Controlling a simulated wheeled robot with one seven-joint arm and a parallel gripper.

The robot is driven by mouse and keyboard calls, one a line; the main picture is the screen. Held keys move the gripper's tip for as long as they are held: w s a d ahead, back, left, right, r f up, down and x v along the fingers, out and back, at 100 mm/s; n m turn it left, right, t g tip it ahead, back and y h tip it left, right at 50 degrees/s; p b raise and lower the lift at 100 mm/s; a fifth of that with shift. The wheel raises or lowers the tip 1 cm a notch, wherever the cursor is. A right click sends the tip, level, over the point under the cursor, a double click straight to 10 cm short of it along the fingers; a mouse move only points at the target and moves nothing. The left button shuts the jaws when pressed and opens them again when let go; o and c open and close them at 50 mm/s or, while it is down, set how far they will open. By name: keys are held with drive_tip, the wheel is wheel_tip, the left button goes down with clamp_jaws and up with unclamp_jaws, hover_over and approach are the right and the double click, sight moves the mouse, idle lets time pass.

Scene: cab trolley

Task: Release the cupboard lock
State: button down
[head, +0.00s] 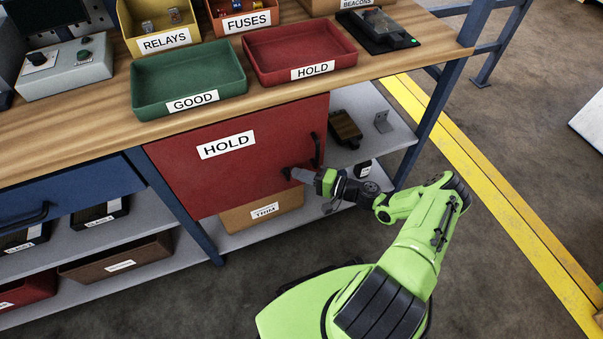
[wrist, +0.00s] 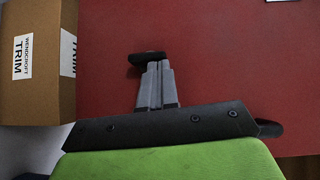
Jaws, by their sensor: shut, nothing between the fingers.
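The red cupboard door (head: 240,165) with a white HOLD label is closed under the workbench; its red face also fills most of the wrist view (wrist: 230,60). A small black lock knob (wrist: 147,57) sits on the door, just beyond my fingertips, which partly cover it. In the head view only a dark bit of the lock (head: 286,172) shows. A black bar handle (head: 315,150) is on the door's right edge. My gripper (head: 293,173) is shut with nothing between its fingers (wrist: 158,66). The fingertips are at the lock; I cannot tell whether they touch it.
A cardboard TRIM box (head: 262,211) stands on the shelf below the door and shows at left in the wrist view (wrist: 36,60). Green GOOD (head: 190,110) and red HOLD (head: 270,67) trays lie on the bench. A blue leg (head: 440,105) stands right.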

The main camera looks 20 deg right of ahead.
drive_tip(key=shift+r+n+g+h+p, duration=0.2)
drive_tip(key=shift+n+g+h+p, duration=0.2)
drive_tip(key=shift+n+h+p, duration=0.15)
